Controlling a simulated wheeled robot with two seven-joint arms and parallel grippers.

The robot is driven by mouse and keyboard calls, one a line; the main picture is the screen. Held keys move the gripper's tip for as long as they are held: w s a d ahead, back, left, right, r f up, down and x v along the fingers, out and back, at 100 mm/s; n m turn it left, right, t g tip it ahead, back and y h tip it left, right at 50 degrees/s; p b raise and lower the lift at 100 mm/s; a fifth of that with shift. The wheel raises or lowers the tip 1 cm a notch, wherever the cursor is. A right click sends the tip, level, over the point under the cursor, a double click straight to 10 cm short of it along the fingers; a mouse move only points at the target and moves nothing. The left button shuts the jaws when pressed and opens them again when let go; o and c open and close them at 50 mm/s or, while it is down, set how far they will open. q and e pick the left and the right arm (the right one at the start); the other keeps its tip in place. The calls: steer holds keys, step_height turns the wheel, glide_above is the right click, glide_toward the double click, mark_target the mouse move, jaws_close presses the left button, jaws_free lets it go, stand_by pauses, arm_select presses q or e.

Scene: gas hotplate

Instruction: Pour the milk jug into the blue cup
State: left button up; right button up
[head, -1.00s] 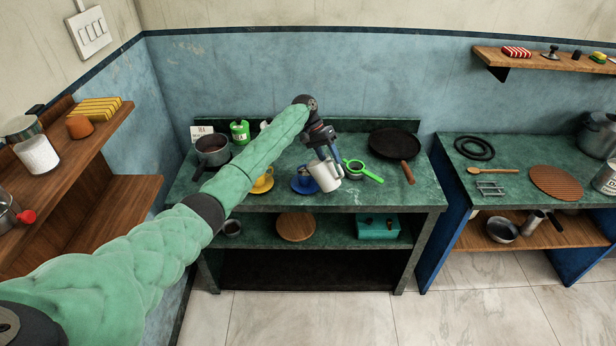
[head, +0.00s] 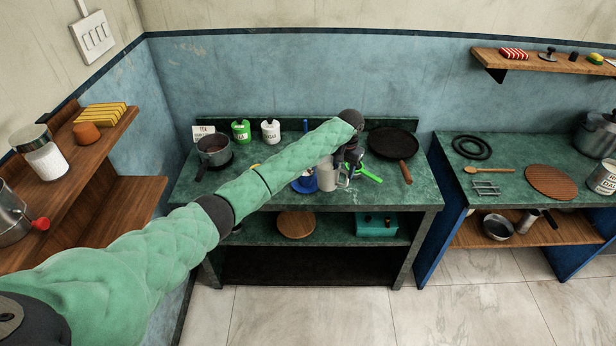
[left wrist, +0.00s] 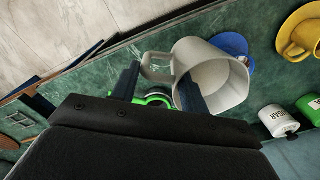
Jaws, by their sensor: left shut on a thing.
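The pale grey milk jug (head: 328,176) is held near upright over the dark green counter, just right of the blue cup (head: 307,182). The jug hides part of the cup. My left gripper (head: 346,170) is at the jug's right side, shut on its handle. In the left wrist view the jug (left wrist: 224,78) shows its open mouth, and its handle lies between my fingers (left wrist: 158,88). Blue ware (left wrist: 234,44) shows behind the jug there, mostly hidden. I cannot tell how much milk is inside. My right gripper is out of view.
A saucepan (head: 213,149) and green and white canisters (head: 241,131) stand left. A yellow cup (left wrist: 303,36) is near the blue ware.

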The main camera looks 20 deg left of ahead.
arm_select(q)
steer(key=shift+d, duration=0.1)
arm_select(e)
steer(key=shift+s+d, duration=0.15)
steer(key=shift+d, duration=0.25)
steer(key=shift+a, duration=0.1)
arm_select(q)
steer(key=shift+r, duration=2)
